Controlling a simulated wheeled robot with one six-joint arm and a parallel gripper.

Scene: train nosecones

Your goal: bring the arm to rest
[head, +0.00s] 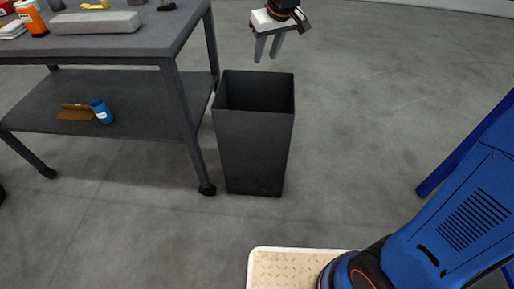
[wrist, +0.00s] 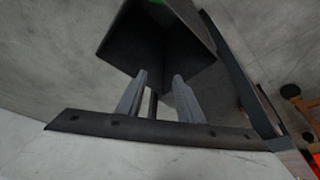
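My gripper (head: 267,46) is above the dark bin (head: 254,150) in the head view, its two grey fingers pointing down. The fingers are apart with nothing visible between them. In the wrist view the fingers (wrist: 160,88) also stand apart and empty, with the bin (wrist: 140,55) beyond them. A small green patch shows inside the bin at the top edge of the wrist view; I cannot tell what it is.
A grey wheeled table (head: 110,48) stands left of the bin, with an orange bottle (head: 31,18) and a grey block (head: 95,23) on top. A blue cup (head: 101,111) and a brown brush (head: 75,112) are on its lower shelf. Floor right of the bin is clear.

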